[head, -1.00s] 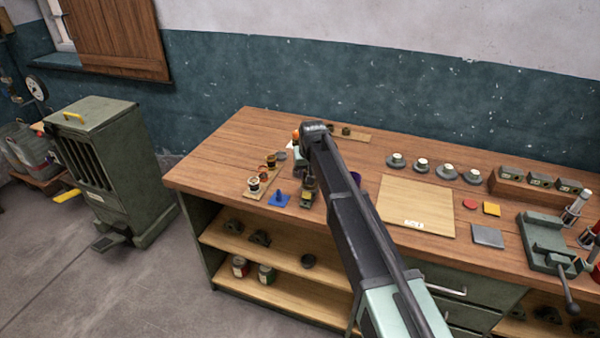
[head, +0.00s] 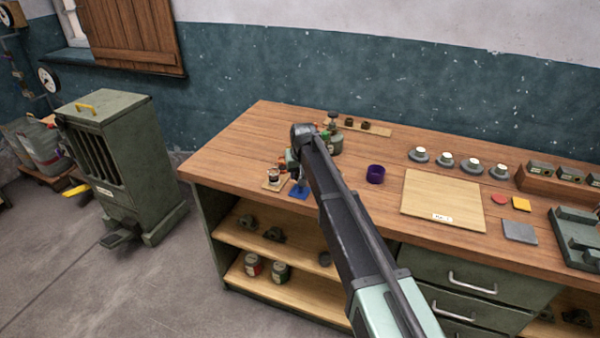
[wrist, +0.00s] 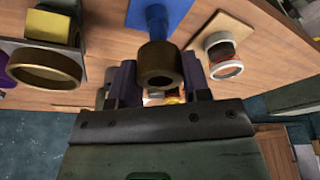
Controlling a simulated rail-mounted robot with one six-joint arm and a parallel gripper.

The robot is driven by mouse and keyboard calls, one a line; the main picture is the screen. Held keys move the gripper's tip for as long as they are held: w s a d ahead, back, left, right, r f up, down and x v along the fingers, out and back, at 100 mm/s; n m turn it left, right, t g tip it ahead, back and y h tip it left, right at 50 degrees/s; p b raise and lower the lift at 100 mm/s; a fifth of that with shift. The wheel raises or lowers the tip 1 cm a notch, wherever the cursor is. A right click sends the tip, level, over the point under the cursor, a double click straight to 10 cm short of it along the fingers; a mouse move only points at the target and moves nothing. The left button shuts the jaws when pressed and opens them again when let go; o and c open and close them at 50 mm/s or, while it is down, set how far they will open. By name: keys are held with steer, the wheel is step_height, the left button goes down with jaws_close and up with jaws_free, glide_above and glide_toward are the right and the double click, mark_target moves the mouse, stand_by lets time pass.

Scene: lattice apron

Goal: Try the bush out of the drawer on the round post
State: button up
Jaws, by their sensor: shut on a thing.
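The bush (wrist: 159,62), a short brown ring with a dark bore, is between the two fingers of my gripper (wrist: 160,85) in the wrist view. My gripper is shut on it. The round post (wrist: 156,22) is blue and stands on a blue base plate, which also shows in the head view (head: 299,193). The post runs from its plate to behind the bush, and the bush hides its end. I cannot tell whether the bush is around the post or just apart from it. In the head view my arm mostly hides the gripper and bush.
A small wooden board (wrist: 222,27) with a ringed post stands close beside the blue plate. On the wrist view's other side is a large brass ring (wrist: 46,68). A purple ring (head: 375,174) and a green can (head: 334,143) stand on the bench. The drawers (head: 460,276) look shut.

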steer(key=shift+f+b, duration=1.55)
stand_by(0.4)
steer(key=o, duration=1.1)
